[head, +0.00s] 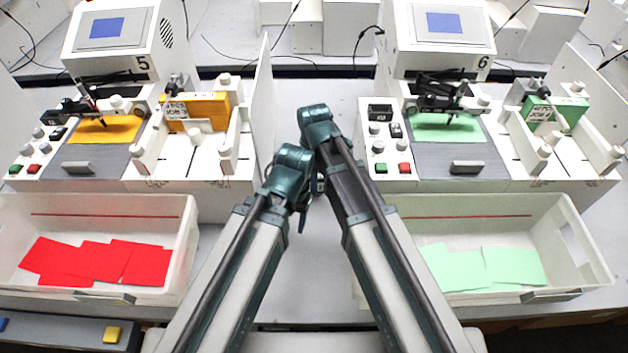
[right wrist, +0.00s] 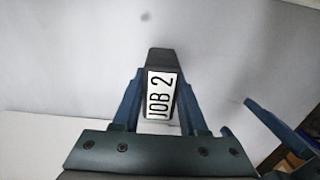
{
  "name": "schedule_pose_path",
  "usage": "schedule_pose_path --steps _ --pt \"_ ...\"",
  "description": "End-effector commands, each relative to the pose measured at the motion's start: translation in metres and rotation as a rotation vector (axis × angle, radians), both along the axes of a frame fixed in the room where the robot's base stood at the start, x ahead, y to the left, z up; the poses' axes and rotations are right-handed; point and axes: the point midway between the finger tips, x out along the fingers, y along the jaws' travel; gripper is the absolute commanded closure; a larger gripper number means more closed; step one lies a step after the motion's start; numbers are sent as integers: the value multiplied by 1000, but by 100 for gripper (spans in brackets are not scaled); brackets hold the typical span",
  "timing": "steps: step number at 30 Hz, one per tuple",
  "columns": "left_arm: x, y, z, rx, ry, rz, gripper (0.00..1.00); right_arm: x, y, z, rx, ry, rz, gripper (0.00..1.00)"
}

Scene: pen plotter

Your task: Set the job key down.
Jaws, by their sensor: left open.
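The job key, a dark block with a white label reading "JOB 2" (right wrist: 162,96), stands between the two blue fingers of my right gripper (right wrist: 160,108) in the right wrist view. The fingers close against its sides. In the head view my right gripper (head: 318,122) is in the middle, above the gap between the two machines, and the key is hidden there. My left gripper (head: 296,195) is open, just below and left of it. A blue finger at the right of the right wrist view (right wrist: 278,128) appears to be my left gripper's.
Plotter 5 (head: 115,40) with a yellow sheet stands left; plotter 6 (head: 440,35) with a green sheet stands right. In front are a tray with red sheets (head: 185,235) and one with green sheets (head: 575,250). The grey table between them is clear.

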Motion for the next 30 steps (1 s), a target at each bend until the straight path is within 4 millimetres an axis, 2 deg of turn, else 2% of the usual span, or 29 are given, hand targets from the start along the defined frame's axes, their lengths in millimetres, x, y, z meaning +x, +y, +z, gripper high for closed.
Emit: schedule_pose_path --steps 1,4,5,19,23,30 --pt "0 0 0 0 0 0 38 0 0 0 0 0 0 49" --pt "0 0 0 0 0 0 38 0 0 0 0 0 0 31" --pt "0 0 0 0 0 0 38 0 0 0 0 0 0 28" --pt "0 0 7 0 0 0 38 0 0 7 0 0 0 28" --pt "0 0 18 0 0 0 38 0 0 18 0 0 0 28" --pt "0 0 51 0 0 0 38 0 0 51 0 0 0 28"
